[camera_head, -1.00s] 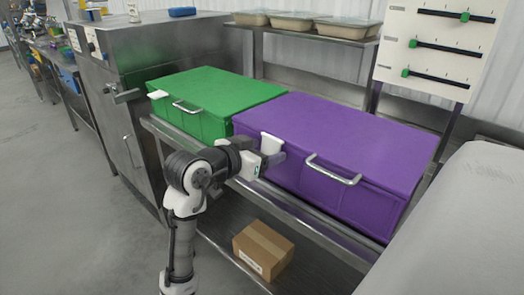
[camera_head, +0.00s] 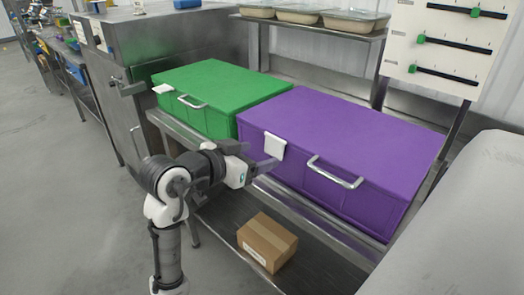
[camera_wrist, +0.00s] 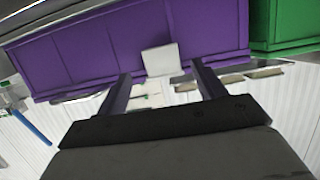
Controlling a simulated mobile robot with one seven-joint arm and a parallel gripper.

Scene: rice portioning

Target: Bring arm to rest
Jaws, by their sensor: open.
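My gripper (camera_head: 256,157) is in front of the near left part of the purple box (camera_head: 360,135), with its fingers pointing toward the box. The fingers are spread and nothing shows between them. In the wrist view my gripper (camera_wrist: 160,76) is open, with the purple box (camera_wrist: 100,50) beyond the fingertips. A white tag (camera_head: 274,146) on the box front lies just past the fingers; it also shows in the wrist view (camera_wrist: 160,60). My gripper looks apart from the tag. My arm is bent at the lower left of the head view.
A closed green box (camera_head: 215,88) sits left of the purple one on a steel table. A cardboard box (camera_head: 267,242) is on the lower shelf. A panel with green sliders (camera_head: 440,50) stands at the back right. A grey rounded surface (camera_head: 465,220) fills the right. Floor is clear at left.

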